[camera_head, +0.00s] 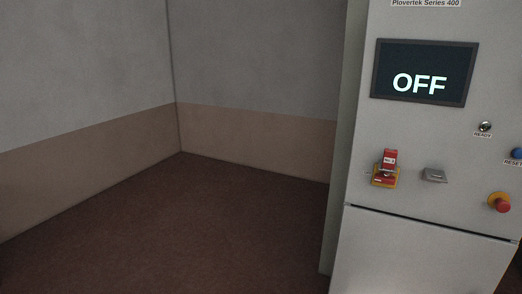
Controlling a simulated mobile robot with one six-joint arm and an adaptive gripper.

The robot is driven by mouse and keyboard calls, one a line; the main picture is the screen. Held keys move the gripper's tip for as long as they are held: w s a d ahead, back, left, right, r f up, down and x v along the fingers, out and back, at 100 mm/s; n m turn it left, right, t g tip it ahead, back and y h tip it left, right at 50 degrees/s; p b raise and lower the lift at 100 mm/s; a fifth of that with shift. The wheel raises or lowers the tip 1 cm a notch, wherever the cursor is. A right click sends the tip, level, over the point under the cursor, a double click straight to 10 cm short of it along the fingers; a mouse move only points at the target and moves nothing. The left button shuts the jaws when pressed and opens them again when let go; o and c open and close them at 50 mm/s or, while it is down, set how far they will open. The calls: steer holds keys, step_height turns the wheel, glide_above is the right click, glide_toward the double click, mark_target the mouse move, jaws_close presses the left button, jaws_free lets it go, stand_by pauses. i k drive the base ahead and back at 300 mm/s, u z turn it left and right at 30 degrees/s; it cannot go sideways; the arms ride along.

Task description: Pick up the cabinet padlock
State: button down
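A small red block with a white label, which looks like the padlock (390,157), is on the front of the grey cabinet (425,137) at the right of the head view. It sits at a red and yellow switch (385,179), overlapping its upper part. I cannot tell whether its shackle passes through the switch. My gripper is not in view, and nothing is seen touching the padlock.
A small grey metal bracket (434,175) is right of the switch. A red emergency button (502,205), a blue reset button (517,153) and a ready lamp (485,127) are further right. The screen (424,72) reads OFF. The brown floor (190,230) at left is clear.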

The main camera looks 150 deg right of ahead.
mark_target(389, 158)
steer(key=u, duration=3.05)
steer(key=i, duration=0.1)
steer(key=u, duration=2.7)
